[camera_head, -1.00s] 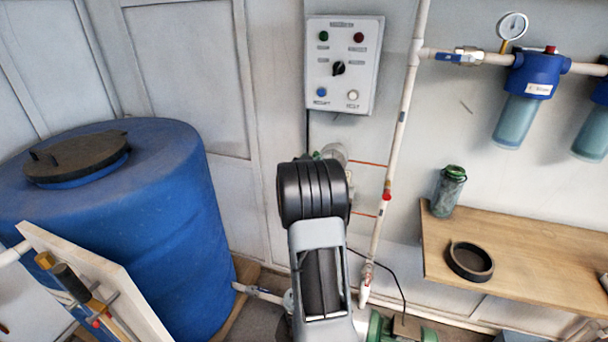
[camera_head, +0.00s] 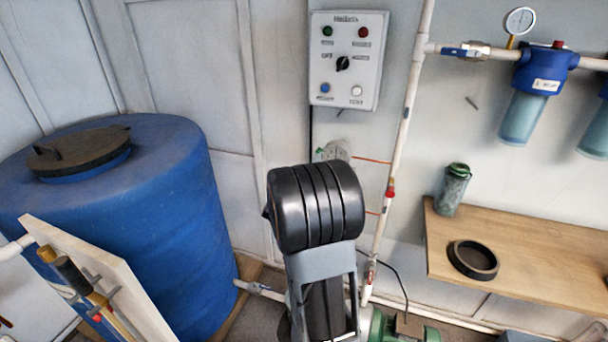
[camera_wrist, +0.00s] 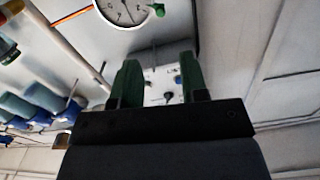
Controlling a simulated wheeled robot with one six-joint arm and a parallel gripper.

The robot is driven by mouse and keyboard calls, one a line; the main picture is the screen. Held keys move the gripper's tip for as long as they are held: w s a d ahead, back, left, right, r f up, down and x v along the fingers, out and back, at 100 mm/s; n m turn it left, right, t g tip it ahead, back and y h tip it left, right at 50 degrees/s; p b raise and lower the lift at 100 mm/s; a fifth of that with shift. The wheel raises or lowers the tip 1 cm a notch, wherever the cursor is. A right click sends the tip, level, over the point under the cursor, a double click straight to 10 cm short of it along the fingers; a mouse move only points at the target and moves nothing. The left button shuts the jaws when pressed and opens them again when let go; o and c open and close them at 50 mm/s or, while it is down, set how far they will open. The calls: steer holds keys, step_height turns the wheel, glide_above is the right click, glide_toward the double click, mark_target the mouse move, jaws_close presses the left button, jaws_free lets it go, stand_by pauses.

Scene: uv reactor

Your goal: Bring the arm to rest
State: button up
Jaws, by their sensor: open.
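My gripper (camera_wrist: 159,63) shows in the wrist view as two green fingers standing well apart on a dark palm. It is open, with nothing between the fingers but the distant control box (camera_wrist: 166,84). In the head view my arm rises in the middle, with a dark ribbed joint on top of a grey link. My gripper is hidden behind that joint in the head view. The same grey control box (camera_head: 346,60) is on the wall above the arm there.
A blue tank (camera_head: 165,230) stands at left, behind a white board (camera_head: 95,275). A wooden shelf (camera_head: 530,255) at right bears a green-capped bottle (camera_head: 452,190) and a dark ring (camera_head: 473,260). Pipes and blue filters (camera_head: 537,80) line the wall. A round gauge (camera_wrist: 123,12) tops the wrist view.

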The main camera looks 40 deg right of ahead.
stand_by(0.3)
steer(key=w+a+f+n+t+y, duration=0.1)
steer(key=w+a+f+n+y, duration=0.15)
steer(key=a+f+y, duration=0.35)
steer(key=s+a+f+n+g+y+p, duration=0.2)
steer(key=s+a+n+y, duration=0.2)
steer(key=a+y, duration=0.6)
steer(key=s+a+r+n+g+p, duration=0.3)
steer(key=s+a+r+n+p, duration=0.2)
steer(key=s+a+r, duration=0.6)
steer(key=s+a+n, duration=0.2)
steer(key=s+a, duration=0.1)
steer(key=a, duration=0.2)
steer(key=shift+s+a+r+g, duration=0.2)
steer(key=shift+s+a+g, duration=0.05)
steer(key=shift+a+g, duration=0.05)
steer(key=shift+n, duration=0.25)
